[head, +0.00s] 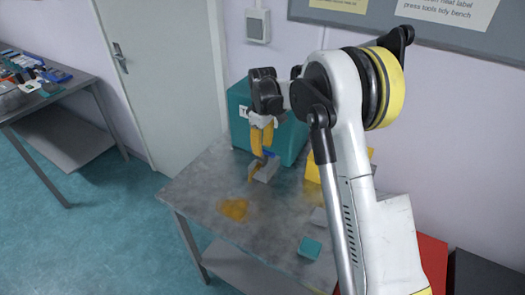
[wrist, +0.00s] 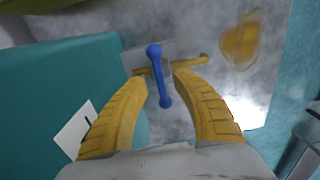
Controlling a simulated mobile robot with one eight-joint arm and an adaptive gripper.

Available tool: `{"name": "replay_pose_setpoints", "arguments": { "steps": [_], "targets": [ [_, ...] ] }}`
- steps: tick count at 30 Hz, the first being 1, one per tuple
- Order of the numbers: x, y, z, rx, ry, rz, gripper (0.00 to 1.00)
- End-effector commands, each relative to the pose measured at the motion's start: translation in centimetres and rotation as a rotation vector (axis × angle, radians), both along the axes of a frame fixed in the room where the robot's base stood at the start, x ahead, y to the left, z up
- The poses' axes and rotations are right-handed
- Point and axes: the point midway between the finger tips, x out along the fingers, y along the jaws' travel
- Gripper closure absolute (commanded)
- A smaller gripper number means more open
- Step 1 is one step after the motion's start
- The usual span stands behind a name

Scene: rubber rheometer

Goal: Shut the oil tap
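The oil tap shows in the wrist view as a blue lever (wrist: 165,90) with round ends over a brass-coloured pipe (wrist: 190,66). In the head view, a bit of the blue lever (head: 271,154) shows beside my gripper (head: 262,150), above a small grey box (head: 265,169) on the bench. In the wrist view, the yellow fingers of my gripper (wrist: 160,80) are apart, one on each side of the lever. A gap shows on both sides, though the left fingertip is very near the lever. Whether either finger touches it is unclear.
A teal machine (head: 238,115) stands directly behind the tap on the grey bench (head: 200,190). An orange-brown stain (head: 234,208) marks the bench top. A small teal block (head: 309,248) lies near the front edge. The bench's left part is clear.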

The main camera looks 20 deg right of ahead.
Motion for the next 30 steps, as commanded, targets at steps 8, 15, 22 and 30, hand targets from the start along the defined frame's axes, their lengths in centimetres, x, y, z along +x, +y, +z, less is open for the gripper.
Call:
{"name": "replay_pose_setpoints", "arguments": {
  "steps": [8,15,22,30],
  "targets": [
    [0.0,0.0,6.3,0.000,0.000,0.000,0.68],
    [0.0,0.0,9.7,0.000,0.000,0.000,0.68],
    [0.0,0.0,10.3,0.000,0.000,0.000,0.68],
    [-0.7,0.0,10.8,0.001,-0.012,-0.016,0.68]
  ]
}}
